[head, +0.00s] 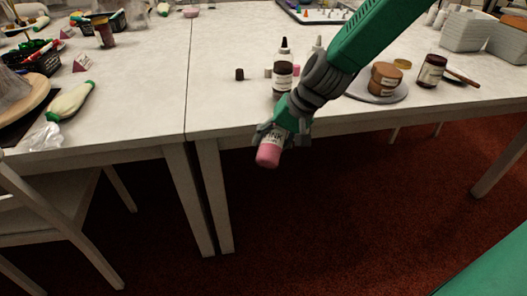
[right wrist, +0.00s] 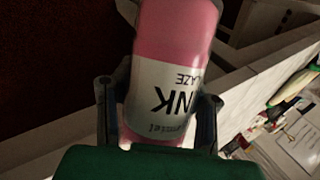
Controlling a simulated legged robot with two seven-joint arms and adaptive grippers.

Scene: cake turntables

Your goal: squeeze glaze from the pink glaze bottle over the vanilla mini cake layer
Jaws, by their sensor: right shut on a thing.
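My right gripper (head: 284,130) is shut on the pink glaze bottle (head: 269,153), in front of the table's front edge and over the red floor. The bottle is tilted, with a pink end pointing down and left. In the right wrist view the same bottle (right wrist: 170,60) sits between the two fingers (right wrist: 158,115), its white label upside down. No glaze shows coming out. A round grey stand (head: 378,97) on the right table carries a brown, labelled round item (head: 385,79). I cannot tell whether this is the vanilla mini cake layer. My left gripper is not in view.
A dark bottle (head: 282,76), a black-tipped white bottle (head: 284,48) and small caps stand behind my right gripper. A dark jar (head: 431,71) stands right of the stand. A pale green-ended bottle (head: 71,101) lies on the left table. A chair (head: 50,195) stands at lower left.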

